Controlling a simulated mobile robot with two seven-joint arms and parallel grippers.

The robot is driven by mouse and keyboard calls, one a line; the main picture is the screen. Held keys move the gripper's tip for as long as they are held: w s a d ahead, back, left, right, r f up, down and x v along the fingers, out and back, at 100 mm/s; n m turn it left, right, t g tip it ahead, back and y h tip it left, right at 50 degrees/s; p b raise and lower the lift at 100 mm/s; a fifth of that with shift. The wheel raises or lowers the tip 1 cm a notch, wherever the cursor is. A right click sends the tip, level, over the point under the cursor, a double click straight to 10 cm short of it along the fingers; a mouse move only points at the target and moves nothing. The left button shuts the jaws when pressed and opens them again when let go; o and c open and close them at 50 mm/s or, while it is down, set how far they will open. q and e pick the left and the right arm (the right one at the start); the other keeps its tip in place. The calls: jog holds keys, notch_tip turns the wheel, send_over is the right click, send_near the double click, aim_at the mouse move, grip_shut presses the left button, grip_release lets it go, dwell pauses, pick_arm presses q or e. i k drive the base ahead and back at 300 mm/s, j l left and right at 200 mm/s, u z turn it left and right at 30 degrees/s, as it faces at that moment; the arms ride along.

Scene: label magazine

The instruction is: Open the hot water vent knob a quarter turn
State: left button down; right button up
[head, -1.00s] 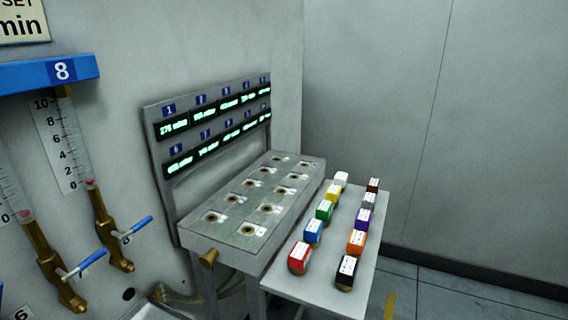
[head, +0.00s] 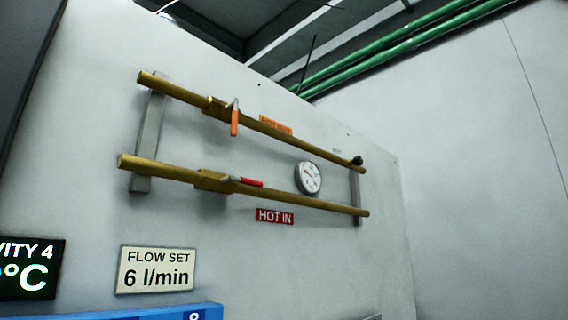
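A small black knob (head: 357,160) sits at the right end of the upper brass pipe (head: 180,92), high on the wall. A tiny label (head: 337,150) is just left of it, too small to read. The upper pipe has an orange lever (head: 235,122) pointing down across the pipe and an orange label (head: 276,125), hard to read. The lower brass pipe (head: 160,170) has a red lever (head: 248,182) lying along it and a "HOT IN" sign (head: 275,216). How far the knob is turned cannot be told. Neither of my grippers is in view.
A round gauge (head: 308,177) sits between the pipes. Grey brackets (head: 147,140) carry them. Below are a "FLOW SET 6 l/min" sign (head: 155,270), a dark display (head: 28,268) and a blue block (head: 160,312). Green pipes (head: 420,45) run overhead. The wall right of the knob is bare.

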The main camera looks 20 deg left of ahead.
aim_at(357, 160)
jog(key=z, duration=0.4)
jog(key=i+l+z, duration=0.1)
jog(key=l, duration=0.3)
jog(key=i+l+z, duration=0.1)
jog(key=i+l, duration=0.15)
jog(key=l, duration=0.2)
jog(key=i+l+z, duration=0.1)
jog(key=l, duration=0.25)
jog(key=i+l+z, duration=0.1)
jog(key=i+l, duration=0.4)
jog(key=i, duration=0.25)
jog(key=i+l, duration=0.15)
jog(key=i, duration=0.35)
jog(key=i+l, duration=0.2)
jog(key=i, duration=0.25)
jog(key=i+j+u, duration=0.1)
jog(key=i+u, duration=0.7)
jog(key=i+l+u, duration=0.25)
jog(key=i+u, duration=0.2)
jog(key=i, duration=0.1)
